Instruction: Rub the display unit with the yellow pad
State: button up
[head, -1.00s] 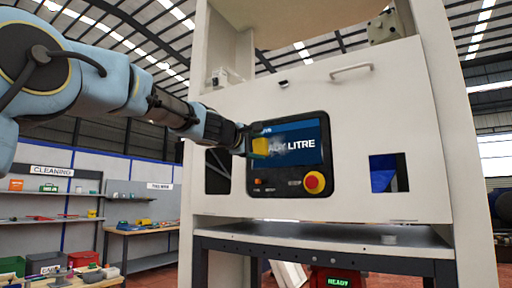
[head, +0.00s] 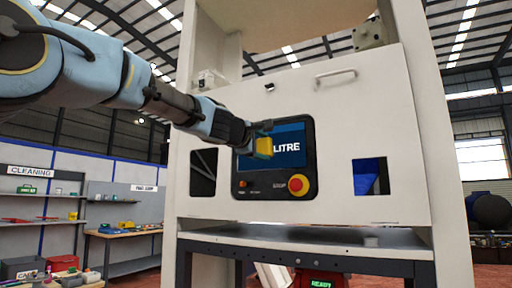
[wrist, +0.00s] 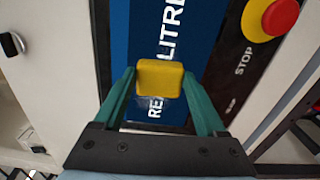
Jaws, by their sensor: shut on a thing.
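The display unit (head: 297,163) is a dark-framed panel with a blue screen on the front of the white machine. Part of the word "LITRE" shows on its screen in the head view. In the wrist view the screen (wrist: 199,60) reads "RE…" and "LITRE", with a pale smudge near the pad. My gripper (head: 262,141) is at the left part of the screen. It is shut on the yellow pad (head: 264,148). In the wrist view the pad (wrist: 160,78) sits between the teal fingertips, over the screen; I cannot tell whether it touches the glass.
A red stop button (head: 299,185) on a yellow base sticks out at the display's lower right. A handle (head: 336,76) is above. A shelf ledge (head: 300,237) runs below. A cleaning shelf (head: 40,195) and a workbench (head: 122,234) stand at the left.

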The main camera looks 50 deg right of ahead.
jog(key=shift+s+d, duration=0.25)
jog(key=shift+s, duration=0.8)
jog(key=shift+s+d, duration=0.25)
jog(key=shift+s, duration=0.8)
jog(key=w+a, duration=0.3)
jog(key=w, duration=0.8)
jog(key=shift+s+d+r, duration=0.1)
jog(key=shift+s+d, duration=0.25)
jog(key=shift+s, duration=0.85)
jog(key=shift+s+d+r, duration=0.15)
jog(key=shift+s+d, duration=0.15)
jog(key=shift+s, duration=0.95)
jog(key=shift+s+d+r, duration=0.1)
jog(key=shift+s+d, duration=0.25)
jog(key=shift+s, duration=0.85)
jog(key=shift+s+d+p, duration=0.25)
jog(key=shift+s+p, duration=0.05)
jog(key=shift+s, duration=0.6)
jog(key=shift+s+d+p, duration=0.25)
jog(key=shift+s+p, duration=0.05)
jog(key=shift+s, duration=0.6)
jog(key=shift+w, duration=0.1)
